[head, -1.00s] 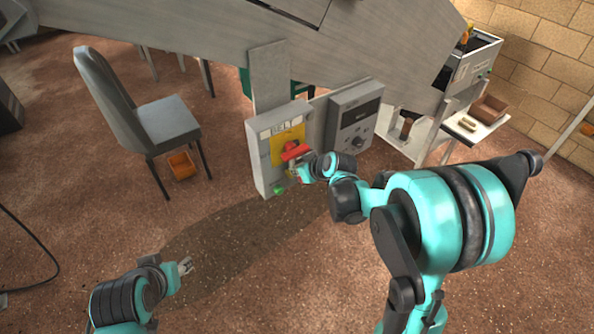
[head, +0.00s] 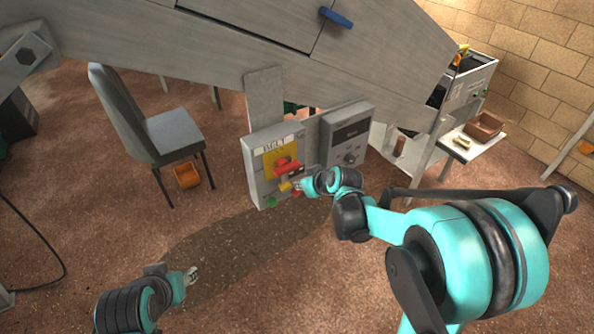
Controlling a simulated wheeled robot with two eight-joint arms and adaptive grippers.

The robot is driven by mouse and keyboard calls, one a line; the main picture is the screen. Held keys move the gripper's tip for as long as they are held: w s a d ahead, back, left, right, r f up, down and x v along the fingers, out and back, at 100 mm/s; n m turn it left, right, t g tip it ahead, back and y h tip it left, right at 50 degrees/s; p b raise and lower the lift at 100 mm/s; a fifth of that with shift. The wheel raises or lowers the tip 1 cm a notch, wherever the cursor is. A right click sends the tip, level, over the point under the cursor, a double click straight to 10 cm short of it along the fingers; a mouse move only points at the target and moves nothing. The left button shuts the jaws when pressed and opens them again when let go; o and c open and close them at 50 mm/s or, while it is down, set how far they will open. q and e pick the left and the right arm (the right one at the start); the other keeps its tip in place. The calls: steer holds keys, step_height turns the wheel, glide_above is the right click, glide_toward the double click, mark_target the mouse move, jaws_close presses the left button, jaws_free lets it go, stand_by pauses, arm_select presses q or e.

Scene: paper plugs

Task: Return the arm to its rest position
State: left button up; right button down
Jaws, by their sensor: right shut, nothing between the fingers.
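My right arm (head: 470,255) reaches in from the lower right. Its gripper (head: 300,188) is shut and empty, close to the lower right of the grey box labelled BELT (head: 256,180). The box carries a yellow plate (head: 270,158) with a red handle (head: 288,169). A small yellow part and a green button (head: 271,202) sit below. I cannot tell whether the gripper touches the box. My left gripper (head: 191,275) is low at the left, over the floor and away from everything; its fingertips are too small to read.
A grey control panel (head: 347,140) stands right of the BELT box, under a large metal machine (head: 200,45). A grey chair (head: 168,132) with an orange bin (head: 187,175) below is at left. A side table at right holds a brown box (head: 485,127). The floor in front is clear.

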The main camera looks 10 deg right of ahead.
steer(key=s+d+f+m+h+b, duration=0.1)
steer(key=s+b, duration=0.3)
steer(key=s, duration=0.8)
steer(key=s+d+f+m+g+h+b, duration=0.1)
steer(key=s+f+m+h+b, duration=0.1)
steer(key=s, duration=1.1)
steer(key=shift+m+g+b, duration=0.3)
steer(key=shift+m+b, duration=0.2)
steer(key=shift+b, duration=0.7)
